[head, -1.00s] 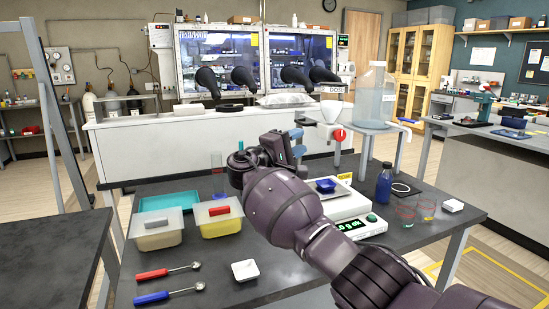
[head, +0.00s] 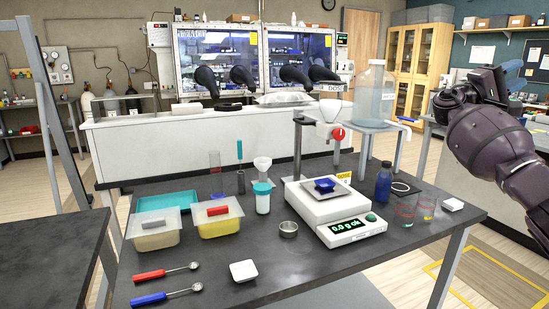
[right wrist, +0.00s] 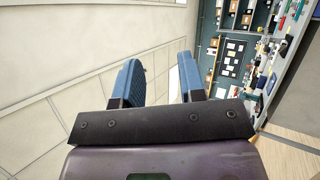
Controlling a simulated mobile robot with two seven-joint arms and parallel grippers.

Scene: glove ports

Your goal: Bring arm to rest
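My right arm comes in from the right edge of the head view, raised beyond the right side of the black table (head: 215,285). Its gripper (head: 512,75) is up in the air, clear of the table. In the right wrist view the two blue fingers (right wrist: 157,85) stand apart with nothing between them. Wall and a distant bench area show behind them. My left gripper is not in the head view.
On the table stand a scale (head: 330,210) with a blue dish (head: 324,185), two lidded tubs (head: 220,215), two spoons (head: 165,271), a blue bottle (head: 383,185), glass beakers (head: 405,210) and a funnel stand (head: 298,150). The table's front middle is mostly clear.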

